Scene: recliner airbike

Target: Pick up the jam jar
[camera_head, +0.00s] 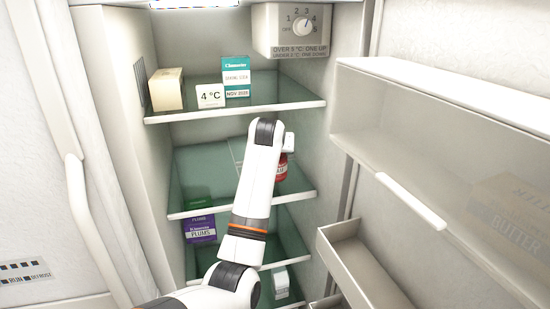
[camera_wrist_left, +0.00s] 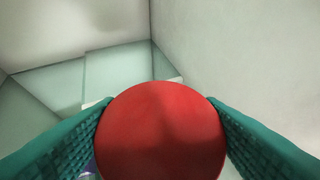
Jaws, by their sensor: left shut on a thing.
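The jam jar shows in the head view as a small red jar (camera_head: 281,169) with a pale label, partly covered by my left arm. It is over the right side of the middle fridge shelf (camera_head: 187,213); I cannot tell whether it touches the glass. In the left wrist view its round red lid (camera_wrist_left: 160,132) fills the lower middle. My left gripper (camera_wrist_left: 160,112) is shut on the jar, one teal finger on each side of the lid. In the head view its fingers are hidden behind my arm. My right gripper is not in view.
The upper shelf (camera_head: 234,110) holds a cream box (camera_head: 166,89), a 4 °C card (camera_head: 210,96) and a teal-and-white carton (camera_head: 236,77). A purple plums box (camera_head: 200,229) is lower left. The open door's bins (camera_head: 362,265) stand close on the right. The middle shelf's left half looks clear.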

